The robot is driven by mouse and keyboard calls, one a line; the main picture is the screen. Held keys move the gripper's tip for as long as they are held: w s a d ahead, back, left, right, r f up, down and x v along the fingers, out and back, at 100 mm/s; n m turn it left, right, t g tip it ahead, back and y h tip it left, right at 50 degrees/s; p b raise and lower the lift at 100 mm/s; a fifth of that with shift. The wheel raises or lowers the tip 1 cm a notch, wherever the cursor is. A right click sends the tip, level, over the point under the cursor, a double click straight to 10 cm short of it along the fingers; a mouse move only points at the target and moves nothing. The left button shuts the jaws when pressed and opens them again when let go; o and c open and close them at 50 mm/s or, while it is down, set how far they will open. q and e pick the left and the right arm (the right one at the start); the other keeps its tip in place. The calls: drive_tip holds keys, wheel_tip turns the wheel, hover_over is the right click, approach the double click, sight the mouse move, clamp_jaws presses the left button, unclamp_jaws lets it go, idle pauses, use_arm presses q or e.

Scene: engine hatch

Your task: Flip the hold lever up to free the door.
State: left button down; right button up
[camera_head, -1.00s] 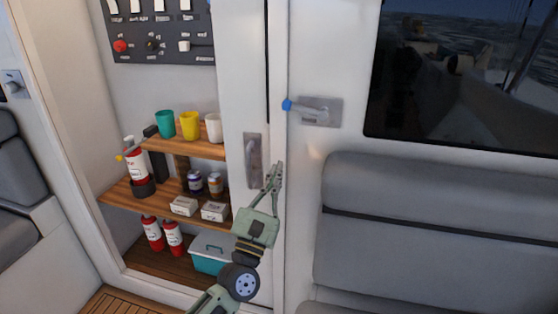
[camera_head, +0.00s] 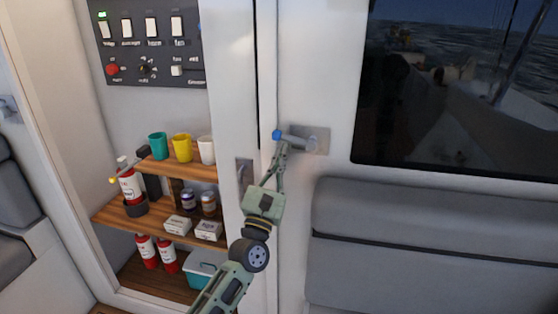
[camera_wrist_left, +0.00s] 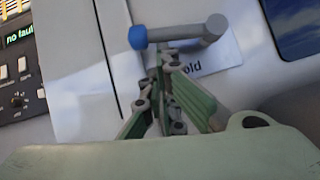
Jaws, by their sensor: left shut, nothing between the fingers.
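The hold lever (camera_head: 294,137) is a grey bar with a blue knob (camera_head: 276,134) at its left end, on a metal plate (camera_head: 321,141) on the white wall. It lies about level, pointing left. In the left wrist view the lever (camera_wrist_left: 178,34) runs above my fingertips, with its blue knob (camera_wrist_left: 138,37) at left and part of the word "hold" on the plate. My left gripper (camera_head: 281,148) is shut and empty, its tips right under the lever near the knob. I cannot tell whether they touch it. My right gripper is not in view.
A door panel (camera_head: 236,100) with a recessed handle (camera_head: 244,172) stands left of the lever. Further left are shelves (camera_head: 180,165) with cups, jars and fire extinguishers, below a switch panel (camera_head: 150,45). A grey seat (camera_head: 400,225) and a dark window (camera_head: 450,90) are on the right.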

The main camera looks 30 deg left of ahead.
use_arm(q)
drive_tip(key=shift+s+a+r+m+h, duration=0.1)
drive_tip(key=shift+r+m+h, duration=0.15)
drive_tip(key=shift+m+h, duration=0.25)
drive_tip(key=shift+a+r+m+h, duration=0.1)
drive_tip(key=shift+r+m+h, duration=0.15)
drive_tip(key=shift+m, duration=0.45)
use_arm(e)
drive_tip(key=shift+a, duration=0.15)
